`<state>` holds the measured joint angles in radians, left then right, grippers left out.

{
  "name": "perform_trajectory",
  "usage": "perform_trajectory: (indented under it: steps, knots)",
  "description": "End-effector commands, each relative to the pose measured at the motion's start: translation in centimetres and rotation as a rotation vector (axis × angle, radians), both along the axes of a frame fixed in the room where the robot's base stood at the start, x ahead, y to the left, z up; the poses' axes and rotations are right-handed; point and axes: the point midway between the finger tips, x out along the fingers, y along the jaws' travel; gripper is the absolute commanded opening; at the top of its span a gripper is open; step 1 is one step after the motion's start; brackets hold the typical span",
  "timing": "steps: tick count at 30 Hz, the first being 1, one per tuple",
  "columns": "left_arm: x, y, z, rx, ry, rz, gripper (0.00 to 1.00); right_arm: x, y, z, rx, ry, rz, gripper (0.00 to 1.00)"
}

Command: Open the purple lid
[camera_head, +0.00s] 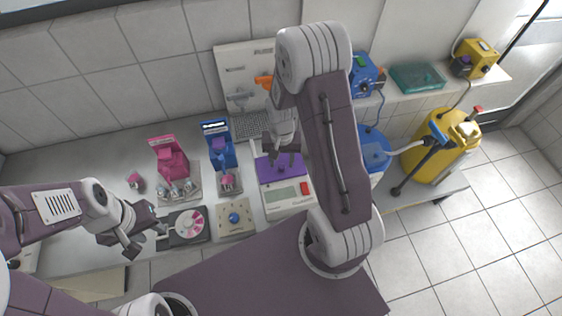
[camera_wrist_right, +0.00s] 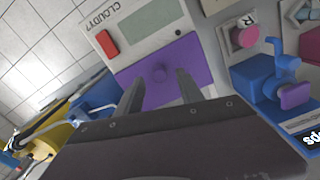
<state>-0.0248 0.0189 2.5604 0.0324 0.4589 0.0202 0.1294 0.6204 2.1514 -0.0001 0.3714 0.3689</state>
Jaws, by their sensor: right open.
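The purple lid (camera_head: 268,170) lies flat and closed on a white device with a small display and a red button. My right gripper (camera_head: 287,158) is above the lid, pointing down. I cannot tell the exact height above the knob. My left gripper (camera_head: 147,237) is at the lower left, its fingers apart and empty, beside a dark dial device.
Left of the lid stand a blue device (camera_head: 219,147), a pink device (camera_head: 170,157), a beige plate with a blue knob (camera_head: 235,218) and a dark dial device (camera_head: 188,226). A blue container (camera_head: 374,152) stands close on the right. A yellow tank (camera_head: 436,150) is further right.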

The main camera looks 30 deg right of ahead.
Motion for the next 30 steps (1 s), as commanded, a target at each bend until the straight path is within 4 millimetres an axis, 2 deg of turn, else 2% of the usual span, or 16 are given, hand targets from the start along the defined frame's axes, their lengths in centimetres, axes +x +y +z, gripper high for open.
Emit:
perform_trajectory:
  steps: [3, 6, 14, 15, 19, 20, 30]
  knots:
    - [0.0, 0.0, 0.4, 0.0, 0.0, 0.0, 0.36, -0.1, 0.0, -1.8, 0.0, 0.002, 0.0, 0.45]
    - [0.0, 0.0, 0.5, 0.0, 0.0, 0.0, 0.36, 0.0, 0.0, -2.7, 0.0, 0.0, 0.001, 0.45]
    - [0.0, 0.0, 0.5, 0.0, 0.0, 0.0, 0.36, 0.0, 0.0, -3.0, 0.0, -0.002, 0.001, 0.45]
    - [0.0, 0.0, 0.5, 0.0, 0.0, 0.0, 0.36, 0.0, 0.0, -3.0, 0.0, -0.002, 0.001, 0.39]
    - [0.0, 0.0, 0.5, 0.0, 0.0, 0.0, 0.36, 0.0, 0.0, -3.0, 0.0, -0.002, 0.001, 0.03]
    - [0.0, 0.0, 0.5, 0.0, 0.0, 0.0, 0.36, 0.0, 0.0, -3.0, 0.0, -0.002, 0.001, 0.0]
    - [0.0, 0.0, 0.5, 0.0, 0.0, 0.0, 0.36, 0.0, 0.0, -3.0, 0.0, -0.002, 0.001, 0.0]
